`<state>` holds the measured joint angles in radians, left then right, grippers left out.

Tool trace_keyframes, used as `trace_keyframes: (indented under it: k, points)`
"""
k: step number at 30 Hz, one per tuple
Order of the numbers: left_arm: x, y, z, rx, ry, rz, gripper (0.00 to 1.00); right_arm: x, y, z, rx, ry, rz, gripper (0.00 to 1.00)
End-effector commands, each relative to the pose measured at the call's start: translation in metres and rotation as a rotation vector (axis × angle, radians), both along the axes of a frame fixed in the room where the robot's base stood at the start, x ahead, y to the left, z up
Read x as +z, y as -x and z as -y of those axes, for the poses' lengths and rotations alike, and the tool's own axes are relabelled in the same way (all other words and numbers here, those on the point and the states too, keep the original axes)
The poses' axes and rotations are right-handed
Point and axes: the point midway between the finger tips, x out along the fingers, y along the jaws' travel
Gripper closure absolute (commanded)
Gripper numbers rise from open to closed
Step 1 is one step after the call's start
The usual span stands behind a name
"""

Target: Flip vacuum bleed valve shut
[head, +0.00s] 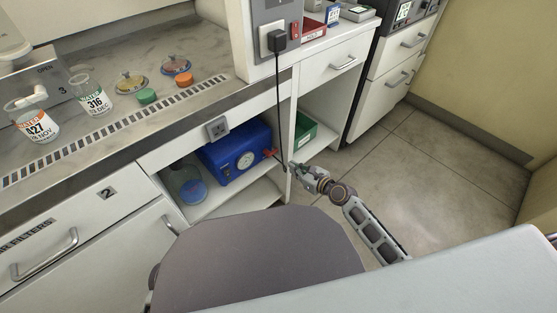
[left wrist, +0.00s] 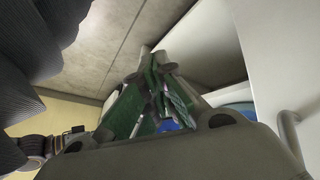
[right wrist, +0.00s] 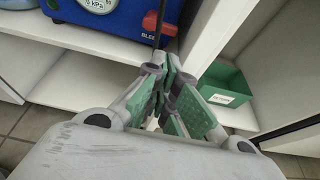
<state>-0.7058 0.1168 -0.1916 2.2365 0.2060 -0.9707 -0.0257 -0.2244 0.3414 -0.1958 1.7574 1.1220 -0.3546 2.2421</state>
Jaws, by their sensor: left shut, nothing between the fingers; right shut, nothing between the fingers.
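The blue vacuum pump (head: 234,155) sits on the open shelf under the bench, with a round gauge on its front. Its red bleed valve lever (head: 270,153) sticks out at the pump's right end. My left gripper (left wrist: 160,62) shows only in the left wrist view, shut and empty, near a white cabinet.
A black cord (head: 279,100) hangs from a plug past the lever. A shelf divider (head: 286,130) stands right of the pump, with a green bin (head: 306,134) beyond it. The floor at right is clear.

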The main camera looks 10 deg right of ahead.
Motion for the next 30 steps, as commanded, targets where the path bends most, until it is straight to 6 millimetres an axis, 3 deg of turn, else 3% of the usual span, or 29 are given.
trace_keyframes:
  k: [13,30]
  points:
    - [-0.009,-0.001,0.001,0.007,0.012,0.012,1.0,-0.005,-0.01,-0.006,0.0,0.0,0.001,1.0]
    - [-0.039,0.0,0.007,0.024,0.055,0.045,1.0,-0.023,-0.052,-0.03,0.0,0.001,0.002,1.0]
